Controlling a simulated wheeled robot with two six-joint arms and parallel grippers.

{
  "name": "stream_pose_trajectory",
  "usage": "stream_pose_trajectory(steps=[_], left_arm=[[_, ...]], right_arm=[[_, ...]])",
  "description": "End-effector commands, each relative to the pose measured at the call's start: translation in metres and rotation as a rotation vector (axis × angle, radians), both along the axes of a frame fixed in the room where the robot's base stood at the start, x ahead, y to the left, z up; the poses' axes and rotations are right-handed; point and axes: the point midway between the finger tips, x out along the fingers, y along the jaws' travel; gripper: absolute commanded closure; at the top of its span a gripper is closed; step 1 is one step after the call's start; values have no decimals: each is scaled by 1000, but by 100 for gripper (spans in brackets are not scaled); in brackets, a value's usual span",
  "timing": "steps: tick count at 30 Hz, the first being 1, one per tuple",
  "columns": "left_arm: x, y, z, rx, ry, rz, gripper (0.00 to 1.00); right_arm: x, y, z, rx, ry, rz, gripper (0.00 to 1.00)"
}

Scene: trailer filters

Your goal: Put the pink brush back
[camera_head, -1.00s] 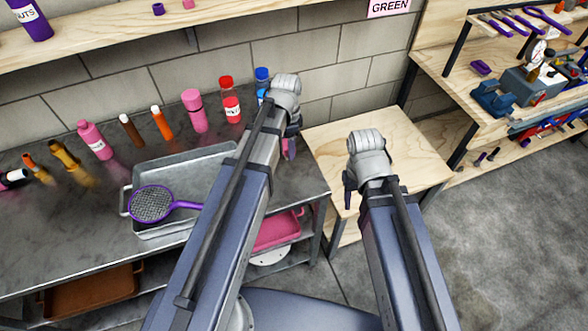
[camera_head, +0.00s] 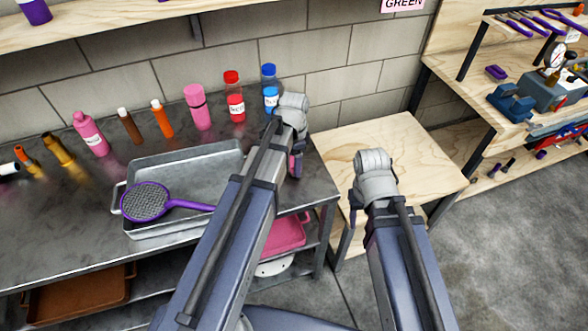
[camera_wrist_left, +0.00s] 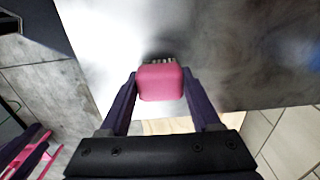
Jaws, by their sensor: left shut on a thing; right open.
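The pink brush (camera_wrist_left: 160,82) is held between the two dark fingers of my left gripper (camera_wrist_left: 160,100) in the left wrist view, with its dark bristles at the far side. In the head view my left gripper (camera_head: 297,160) is over the right end of the dark metal bench (camera_head: 60,210); only a bit of the brush's pink shows there, the rest is hidden by my arm. I cannot tell whether the brush touches the bench. My right gripper (camera_head: 351,212) is over the low wooden table; its fingers are mostly hidden behind my wrist.
A metal tray (camera_head: 215,165) on the bench holds a purple strainer (camera_head: 147,202). Several bottles stand along the wall, including a red one (camera_head: 235,95) and a blue one (camera_head: 270,88). The low wooden table (camera_head: 425,160) is bare. A tool bench (camera_head: 455,65) stands at right.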

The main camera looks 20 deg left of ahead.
Motion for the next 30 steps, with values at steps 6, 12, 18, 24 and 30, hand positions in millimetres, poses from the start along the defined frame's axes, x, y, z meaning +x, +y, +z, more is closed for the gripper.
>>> stream_pose_trajectory(steps=[6, 12, 18, 24, 30], left_arm=[[0, 0, -13, 0, 0, 0, 100], [0, 0, -13, 0, 0, 0, 100], [0, 0, -15, 0, 0, 0, 25], [0, 0, -15, 0, 0, 0, 6], [0, 0, -15, 0, 0, 0, 6]], right_arm=[[0, 0, -13, 0, 0, 0, 50], [0, 0, -13, 0, 0, 0, 50], [0, 0, -15, 0, 0, 0, 50], [0, 0, -15, 0, 0, 0, 50], [0, 0, -15, 0, 0, 0, 50]])
